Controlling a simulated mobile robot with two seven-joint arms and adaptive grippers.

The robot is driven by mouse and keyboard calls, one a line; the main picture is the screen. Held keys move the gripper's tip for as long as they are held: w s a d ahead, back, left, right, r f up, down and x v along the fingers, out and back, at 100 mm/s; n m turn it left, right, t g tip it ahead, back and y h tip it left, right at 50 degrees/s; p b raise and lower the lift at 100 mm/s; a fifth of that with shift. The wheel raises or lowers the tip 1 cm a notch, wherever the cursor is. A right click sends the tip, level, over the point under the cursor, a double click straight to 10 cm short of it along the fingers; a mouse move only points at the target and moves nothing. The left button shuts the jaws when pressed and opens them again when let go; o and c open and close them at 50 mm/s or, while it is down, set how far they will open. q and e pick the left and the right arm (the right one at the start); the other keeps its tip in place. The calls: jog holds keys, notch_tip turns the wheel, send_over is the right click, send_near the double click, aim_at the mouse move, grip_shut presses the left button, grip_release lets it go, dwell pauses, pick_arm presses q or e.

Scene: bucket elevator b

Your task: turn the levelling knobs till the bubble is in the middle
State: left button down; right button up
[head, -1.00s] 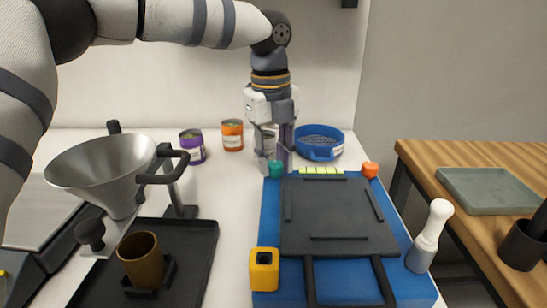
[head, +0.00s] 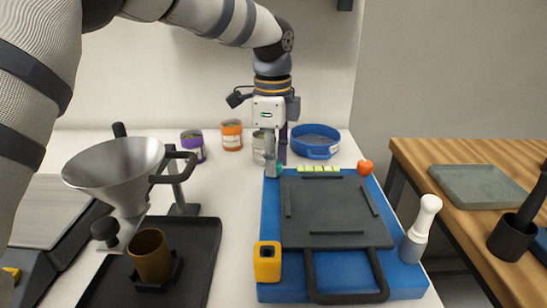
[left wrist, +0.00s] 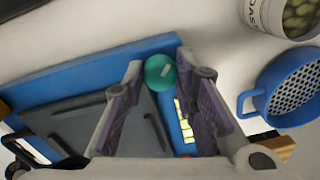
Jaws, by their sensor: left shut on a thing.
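The blue levelling base (head: 268,215) carries a dark plate (head: 335,210) with a handle at its front. A teal knob (left wrist: 160,72) sits at its back left corner and an orange knob (head: 365,167) at its back right. The yellow-green level vial (head: 318,168) lies between them; its bubble is too small to make out, and the vial also shows in the left wrist view (left wrist: 183,122). My left gripper (head: 274,170) points down and is shut on the teal knob, which shows between its fingertips in the left wrist view. My right gripper is out of view.
Behind stand a purple can (head: 193,146), an orange can (head: 232,135) and a blue sieve (head: 315,140). A metal funnel (head: 115,170) stands at left. A yellow block (head: 267,262) and a white-handled tool (head: 421,228) flank the plate.

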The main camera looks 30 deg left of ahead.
pick_arm(q)
jog(key=shift+n, duration=0.5)
dwell(0.3)
jog(key=c, duration=1.3)
grip_release()
notch_tip(320, 180, up, 12)
jog(key=shift+s, duration=0.3)
